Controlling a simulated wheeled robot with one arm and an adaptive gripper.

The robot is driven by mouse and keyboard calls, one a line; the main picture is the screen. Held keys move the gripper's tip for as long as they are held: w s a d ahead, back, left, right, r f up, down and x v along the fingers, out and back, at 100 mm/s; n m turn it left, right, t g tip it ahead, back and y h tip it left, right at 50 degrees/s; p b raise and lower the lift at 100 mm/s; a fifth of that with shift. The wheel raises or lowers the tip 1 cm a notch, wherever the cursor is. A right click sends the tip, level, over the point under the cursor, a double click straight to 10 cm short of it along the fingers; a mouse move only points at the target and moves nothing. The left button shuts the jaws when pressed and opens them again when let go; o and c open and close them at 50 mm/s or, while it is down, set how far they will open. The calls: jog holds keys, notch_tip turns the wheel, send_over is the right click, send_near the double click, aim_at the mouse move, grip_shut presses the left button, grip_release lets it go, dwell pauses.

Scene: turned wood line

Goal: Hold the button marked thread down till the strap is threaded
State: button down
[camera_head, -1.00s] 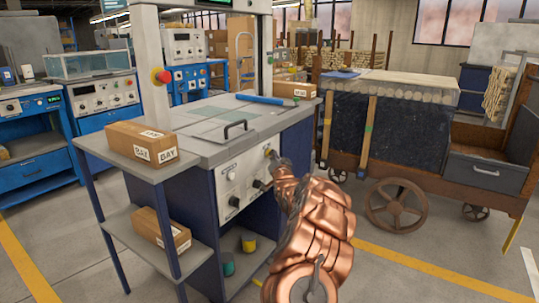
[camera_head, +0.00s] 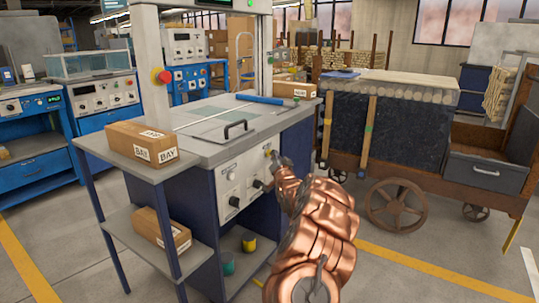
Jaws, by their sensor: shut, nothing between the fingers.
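A strapping machine with a blue cabinet stands in the middle, with a pale control panel (camera_head: 244,176) on its front. The panel carries several dark knobs and a yellow button (camera_head: 268,153) near its upper right; markings are too small to read. My gripper (camera_head: 275,160) is at that upper right part of the panel, by the yellow button. Its fingertips are small in view, and I cannot tell whether they touch the button. A thin pale line that may be the strap (camera_head: 212,112) runs across the machine's top.
Cardboard boxes lie on the side shelf (camera_head: 142,143) and the lower shelf. A blue tool (camera_head: 260,99) lies on the machine top. A red emergency button (camera_head: 164,77) is on the frame post. A wheeled wooden cart (camera_head: 405,130) stands close on the right.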

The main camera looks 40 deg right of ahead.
jog(key=shift+s+d, duration=0.15)
jog(key=shift+s, duration=0.35)
jog(key=shift+s+d, duration=0.25)
jog(key=shift+s, duration=0.55)
jog(key=shift+s+d, duration=0.2)
jog(key=shift+s, duration=0.6)
jog(key=shift+s+d, duration=0.25)
jog(key=shift+s, duration=0.55)
jog(key=shift+a, duration=0.1)
